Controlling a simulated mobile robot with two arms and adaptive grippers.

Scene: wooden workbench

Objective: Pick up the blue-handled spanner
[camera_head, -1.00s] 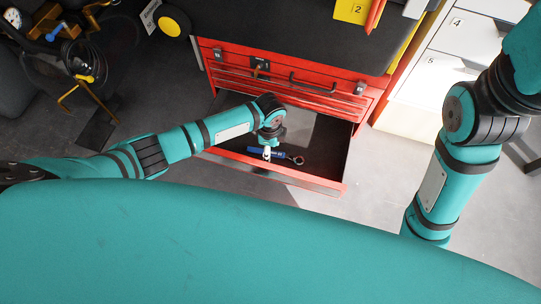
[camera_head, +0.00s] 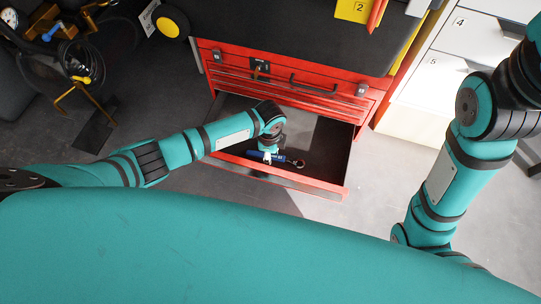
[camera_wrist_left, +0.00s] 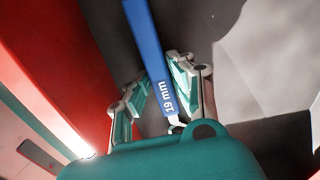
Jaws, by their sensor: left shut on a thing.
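The blue-handled spanner (camera_head: 254,155) is in the open red drawer (camera_head: 290,180), lying across it near the front. Its metal ring end (camera_head: 299,163) points right. My left gripper (camera_head: 267,158) is over the handle, shut on it. The left wrist view shows the blue handle (camera_wrist_left: 152,45), marked "19 mm", between the two fingers of the left gripper (camera_wrist_left: 158,88). In that view the ring end is hidden. I cannot tell whether the spanner touches the drawer floor. My right gripper is out of view; only its arm shows.
The drawer's front wall (camera_head: 285,178) and the red cabinet (camera_head: 300,88) border the space around my left gripper. A black worktop (camera_head: 270,30) lies above. White numbered drawers (camera_head: 450,60) stand at right. The rest of the drawer is mostly empty.

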